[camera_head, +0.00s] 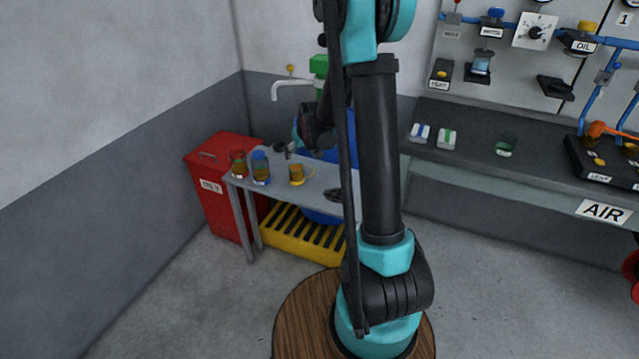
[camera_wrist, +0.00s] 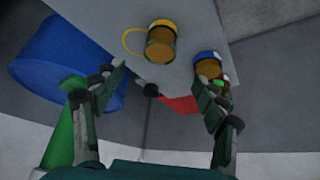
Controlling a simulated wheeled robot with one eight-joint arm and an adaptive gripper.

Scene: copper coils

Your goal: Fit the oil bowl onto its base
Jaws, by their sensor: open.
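A base labelled OIL (camera_head: 583,43), with a yellow knob on top, is on the wall panel at the upper right of the head view. A small clear greenish bowl (camera_head: 506,147) stands on the grey counter below the panel; I cannot tell if it is the oil bowl. My gripper (camera_wrist: 155,88) is open and empty, over the small metal table. A red-topped jar is partly hidden by the right finger.
The small table (camera_head: 318,183) also shows the cup (camera_head: 297,175), blue-topped jar (camera_head: 261,168) and red-topped jar (camera_head: 238,164). A red OILY bin (camera_head: 208,200) and a yellow slatted tray (camera_head: 290,234) are close by.

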